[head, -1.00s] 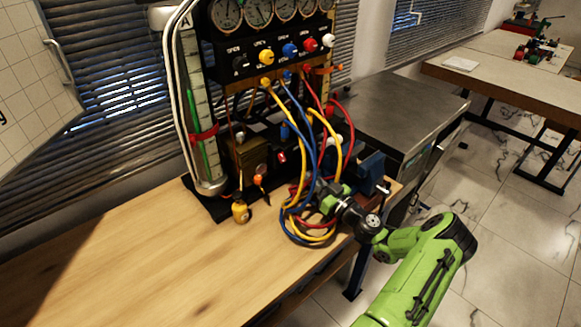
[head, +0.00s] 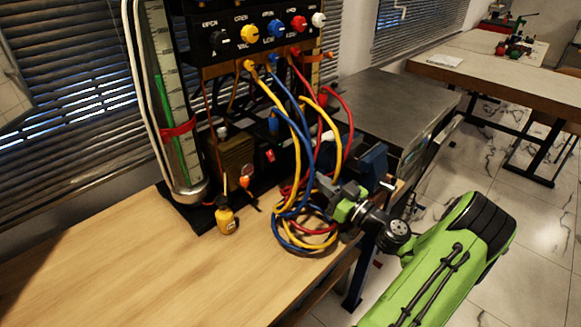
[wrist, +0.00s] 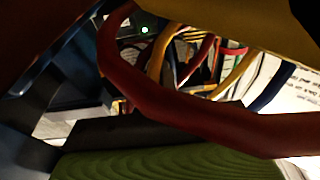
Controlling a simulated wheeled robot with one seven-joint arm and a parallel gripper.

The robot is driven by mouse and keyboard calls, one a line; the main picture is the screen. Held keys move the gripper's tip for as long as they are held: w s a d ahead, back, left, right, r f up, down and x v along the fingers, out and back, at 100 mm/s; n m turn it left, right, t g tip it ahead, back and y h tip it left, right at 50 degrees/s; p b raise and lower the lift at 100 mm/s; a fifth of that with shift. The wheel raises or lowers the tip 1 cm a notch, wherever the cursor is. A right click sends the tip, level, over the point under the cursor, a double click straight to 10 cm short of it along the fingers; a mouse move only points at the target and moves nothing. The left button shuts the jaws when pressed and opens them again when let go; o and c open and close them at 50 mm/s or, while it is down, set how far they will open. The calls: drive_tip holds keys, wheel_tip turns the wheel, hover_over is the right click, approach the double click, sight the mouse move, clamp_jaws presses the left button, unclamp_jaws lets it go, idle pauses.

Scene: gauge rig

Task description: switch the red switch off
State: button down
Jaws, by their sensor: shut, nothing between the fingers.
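The red switch (head: 270,155) is a small red rocker low on the rig, beside the brown box, in the head view. I cannot tell its position at this size. My gripper (head: 326,186) is shut and empty, to the right of and nearer than the switch, among the coiled hoses. The hoses partly hide its fingertips. In the wrist view a thick red hose (wrist: 190,118) crosses close in front of the camera, and I cannot make out the switch there.
Yellow, blue and red hoses (head: 308,150) hang from the valve panel (head: 262,32) and loop around my gripper. A yellow bottle (head: 226,218) stands in front of the brown box (head: 234,155). A blue vise (head: 372,165) is close on the right. The table's left part (head: 110,265) is clear.

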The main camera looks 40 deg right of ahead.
approach(274, 155)
drive_tip(key=w+r, duration=0.3)
drive_tip(key=shift+w+f+b, duration=0.6)
drive_tip(key=shift+w+f, duration=0.15)
drive_tip(key=shift+w, duration=0.3)
drive_tip(key=shift+w+f, duration=0.25)
drive_tip(key=shift+w, duration=0.1)
